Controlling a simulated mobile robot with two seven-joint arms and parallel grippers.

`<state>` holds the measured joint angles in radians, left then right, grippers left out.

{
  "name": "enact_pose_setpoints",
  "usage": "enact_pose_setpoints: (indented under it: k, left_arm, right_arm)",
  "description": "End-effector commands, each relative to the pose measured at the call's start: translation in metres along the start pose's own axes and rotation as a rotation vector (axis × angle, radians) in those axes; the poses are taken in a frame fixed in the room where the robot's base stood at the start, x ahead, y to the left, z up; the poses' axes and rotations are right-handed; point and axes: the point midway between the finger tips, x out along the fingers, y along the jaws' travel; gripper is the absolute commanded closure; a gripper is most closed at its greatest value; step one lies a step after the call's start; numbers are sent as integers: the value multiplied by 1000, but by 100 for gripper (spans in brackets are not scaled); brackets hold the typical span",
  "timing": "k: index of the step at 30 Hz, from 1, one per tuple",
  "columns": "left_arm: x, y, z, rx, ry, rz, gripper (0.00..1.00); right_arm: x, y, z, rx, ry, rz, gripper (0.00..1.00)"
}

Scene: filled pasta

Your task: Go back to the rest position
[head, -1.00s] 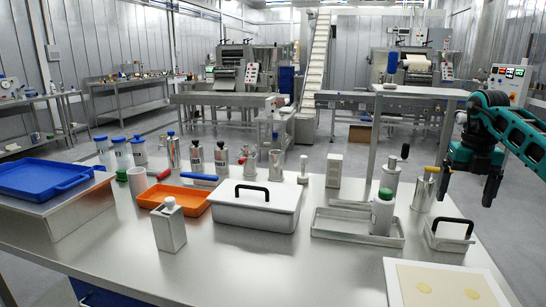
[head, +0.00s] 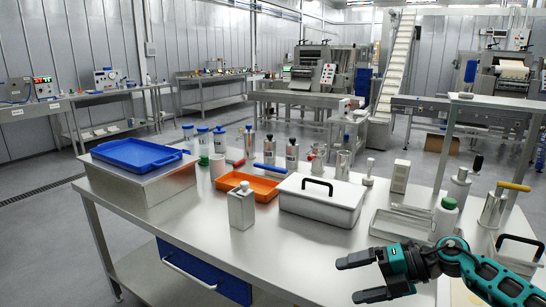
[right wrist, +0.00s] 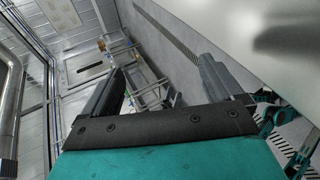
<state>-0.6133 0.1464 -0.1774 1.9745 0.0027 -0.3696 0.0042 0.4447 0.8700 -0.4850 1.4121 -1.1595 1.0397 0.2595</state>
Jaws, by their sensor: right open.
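My right gripper (head: 352,279) is open and empty in the head view, at the lower right. Its dark fingers point left, in front of the steel table's near right part. In the right wrist view the two dark fingers (right wrist: 165,88) are spread with nothing between them. Beyond them show the floor, a wall and the pale edge of a surface at upper right. My left gripper is in neither view.
The steel table (head: 190,223) holds a blue tray (head: 137,153), an orange tray (head: 262,187), a white lidded box (head: 318,204), a square steel canister (head: 242,208) and several bottles. A green-capped bottle (head: 444,220) stands near my right arm. The table's front left is clear.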

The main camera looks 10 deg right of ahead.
Motion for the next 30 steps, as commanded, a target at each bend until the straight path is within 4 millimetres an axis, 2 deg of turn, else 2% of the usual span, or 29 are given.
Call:
enact_pose_setpoints:
  k: [1, 3, 6, 8, 11, 14, 18, 21, 25, 30]
  left_arm:
    - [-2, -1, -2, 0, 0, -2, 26]
    - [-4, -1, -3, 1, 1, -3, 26]
    - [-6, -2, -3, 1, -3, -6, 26]
    - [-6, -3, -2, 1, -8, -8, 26]
    - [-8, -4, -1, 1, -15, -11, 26]
    - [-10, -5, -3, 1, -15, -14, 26]
    - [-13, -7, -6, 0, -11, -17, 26]
    - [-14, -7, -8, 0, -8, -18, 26]
    - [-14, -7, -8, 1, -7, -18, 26]
    - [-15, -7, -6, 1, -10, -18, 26]
  right_arm:
    - [26, 9, -20, 70, -7, 124, 6]
    - [49, 20, -38, 186, -51, 285, 6]
    - [68, 28, -58, 398, -142, 479, 6]
    - [73, 25, -67, 546, -211, 570, 6]
    - [76, 6, -82, 823, -341, 677, 6]
    - [74, -28, -103, 1128, -481, 724, 6]
    - [71, -82, -146, 1525, -654, 698, 6]
    - [69, -111, -179, 1736, -734, 649, 6]
    - [68, -130, -207, 1893, -785, 598, 6]
    - [68, -135, -215, 1940, -800, 578, 6]
